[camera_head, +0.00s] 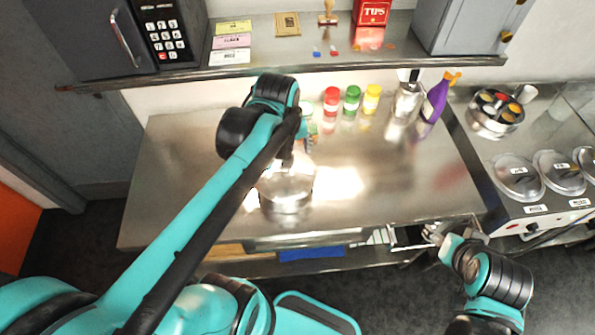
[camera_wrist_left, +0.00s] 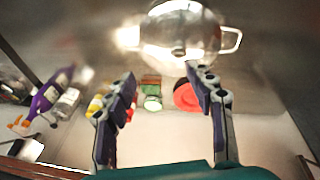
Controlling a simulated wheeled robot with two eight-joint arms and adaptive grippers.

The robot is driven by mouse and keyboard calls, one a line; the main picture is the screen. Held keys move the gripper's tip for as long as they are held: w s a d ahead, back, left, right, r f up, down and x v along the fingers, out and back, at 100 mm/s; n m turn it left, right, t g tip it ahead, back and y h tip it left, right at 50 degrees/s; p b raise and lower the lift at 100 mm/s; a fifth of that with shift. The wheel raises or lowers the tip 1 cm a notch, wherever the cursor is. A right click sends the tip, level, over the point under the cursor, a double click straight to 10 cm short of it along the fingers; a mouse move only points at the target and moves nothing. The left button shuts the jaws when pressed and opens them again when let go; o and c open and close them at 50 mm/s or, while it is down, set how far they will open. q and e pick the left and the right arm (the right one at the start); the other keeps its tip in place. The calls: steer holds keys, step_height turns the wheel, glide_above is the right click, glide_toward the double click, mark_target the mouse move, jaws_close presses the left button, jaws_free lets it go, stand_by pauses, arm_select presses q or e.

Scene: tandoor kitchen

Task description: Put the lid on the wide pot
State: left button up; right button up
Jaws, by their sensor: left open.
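A shiny steel pot (camera_head: 287,195) stands on the steel table, near the middle of its front half. In the left wrist view the pot (camera_wrist_left: 180,35) is at the top, with a loop handle at its right. Its top looks round and bright, with a small knob-like spot; glare leaves unclear whether this is a lid. My left gripper (camera_head: 290,160) is over the pot's far side, partly hidden by its own arm. In the wrist view its fingers (camera_wrist_left: 165,95) are apart with nothing held. My right gripper (camera_head: 433,236) is by the table's front right edge; its jaws are unclear.
Red (camera_head: 332,102), green (camera_head: 352,100) and yellow (camera_head: 371,99) jars stand at the table's back. A steel container (camera_head: 406,102) and a purple bottle (camera_head: 436,100) are right of them. A shelf (camera_head: 300,50) overhangs the back. Table left and right of the pot is clear.

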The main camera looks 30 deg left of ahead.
arm_select(q)
steer(key=s+d+f+m+t, duration=0.1)
steer(key=s+d+m+t, duration=0.3)
steer(key=m, duration=0.4)
steer(key=shift+s+d+f, duration=0.15)
steer(key=shift+s+d, duration=0.35)
steer(key=shift+s, duration=0.55)
